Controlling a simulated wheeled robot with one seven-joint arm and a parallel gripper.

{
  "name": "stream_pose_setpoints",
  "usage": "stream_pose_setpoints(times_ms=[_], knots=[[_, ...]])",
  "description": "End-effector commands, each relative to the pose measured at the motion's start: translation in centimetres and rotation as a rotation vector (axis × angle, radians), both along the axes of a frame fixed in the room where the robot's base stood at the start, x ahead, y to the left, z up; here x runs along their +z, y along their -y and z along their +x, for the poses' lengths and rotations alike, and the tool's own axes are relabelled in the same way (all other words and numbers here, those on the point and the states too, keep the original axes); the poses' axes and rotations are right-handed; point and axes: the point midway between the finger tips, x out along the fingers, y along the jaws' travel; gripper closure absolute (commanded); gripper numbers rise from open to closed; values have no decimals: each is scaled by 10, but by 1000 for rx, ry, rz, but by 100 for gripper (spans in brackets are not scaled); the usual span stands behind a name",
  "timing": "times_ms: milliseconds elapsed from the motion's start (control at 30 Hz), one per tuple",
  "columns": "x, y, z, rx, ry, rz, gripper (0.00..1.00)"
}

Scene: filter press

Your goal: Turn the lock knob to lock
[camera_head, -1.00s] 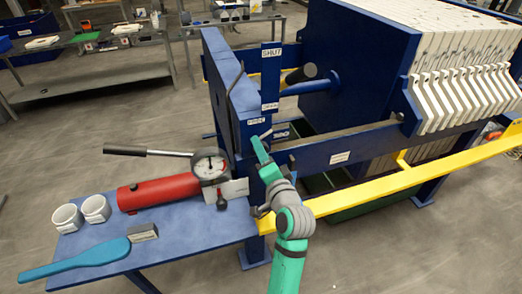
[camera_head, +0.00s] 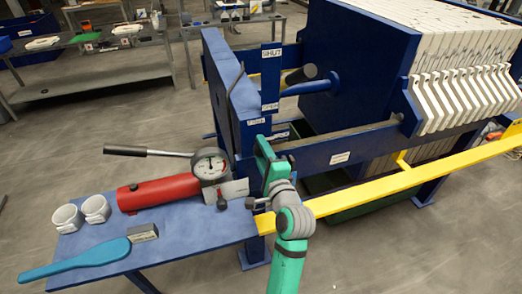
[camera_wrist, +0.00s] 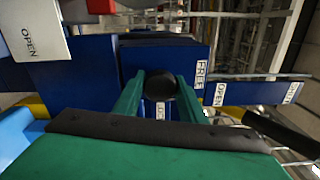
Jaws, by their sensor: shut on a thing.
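The lock knob (camera_wrist: 160,84) is a black round knob on a blue block in the wrist view. My gripper (camera_wrist: 158,92) has its green fingers on either side of the knob and is shut on it. A FREE label (camera_wrist: 203,73) is right of the knob, and a LOCK label (camera_wrist: 160,110), partly hidden, sits between the fingers. In the head view my gripper (camera_head: 264,150) reaches the blue end frame (camera_head: 232,95) of the press, below a FREE label (camera_head: 256,121). The knob is hidden there by my gripper.
A blue upright strip (camera_head: 270,75) with a SHUT label stands just above my gripper. A black-ended lever (camera_head: 301,75) lies behind it. The red hand pump (camera_head: 158,191) with its gauge (camera_head: 209,165) is on the blue side table to the left. A yellow rail (camera_head: 380,187) runs right.

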Motion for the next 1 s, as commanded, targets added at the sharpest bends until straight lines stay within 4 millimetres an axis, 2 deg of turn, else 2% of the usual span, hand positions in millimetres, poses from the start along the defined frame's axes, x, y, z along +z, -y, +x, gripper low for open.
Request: stream_pose_setpoints(times_ms=[367, 400, 467, 500, 833, 1000], knots=[[1, -1, 1, 2, 0, 6, 85], [1, -1, 1, 2, 0, 6, 61], [1, -1, 1, 2, 0, 6, 46], [1, -1, 0, 2, 1, 5, 44], [0, -3, -3, 6, -1, 5, 44], [-1, 7, -22, -1, -2, 5, 44]])
